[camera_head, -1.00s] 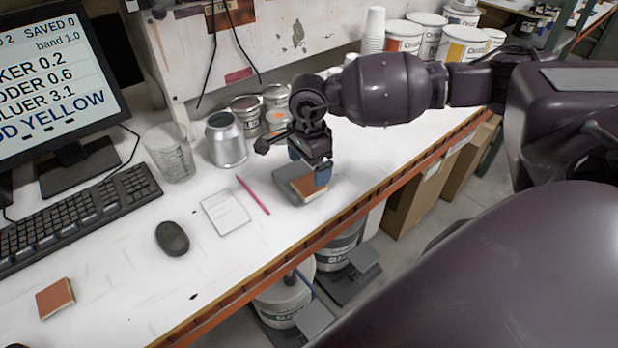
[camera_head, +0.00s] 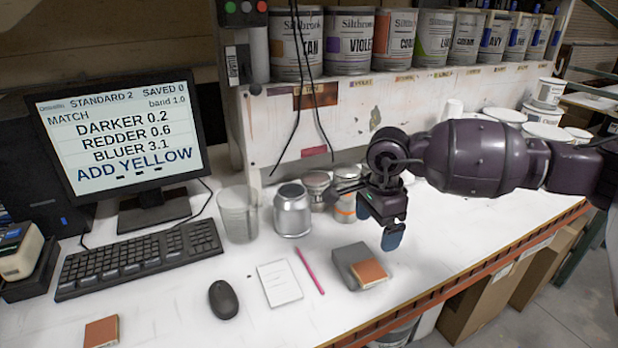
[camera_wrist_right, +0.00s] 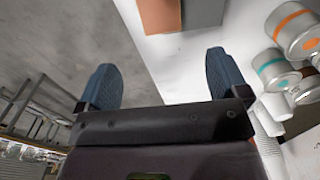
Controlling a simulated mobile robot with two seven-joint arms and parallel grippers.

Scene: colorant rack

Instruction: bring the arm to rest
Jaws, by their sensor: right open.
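My right gripper (camera_head: 378,222) is open and empty. It hangs above the bench, over the back right of a grey block (camera_head: 350,256) with an orange-brown top piece (camera_head: 369,272). In the right wrist view its two blue fingertips (camera_wrist_right: 164,80) stand wide apart with nothing between them. The orange-brown piece (camera_wrist_right: 160,14) and the grey block (camera_wrist_right: 202,12) lie beyond the fingertips there, apart from them. My right arm (camera_head: 480,157) reaches in from the right. My left gripper is in neither view.
A monitor (camera_head: 120,140), keyboard (camera_head: 140,258), mouse (camera_head: 223,299), notepad (camera_head: 279,283) and pink pencil (camera_head: 309,270) are to the left. Colorant cans (camera_head: 350,42) line the shelf above. The bench's front right is clear.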

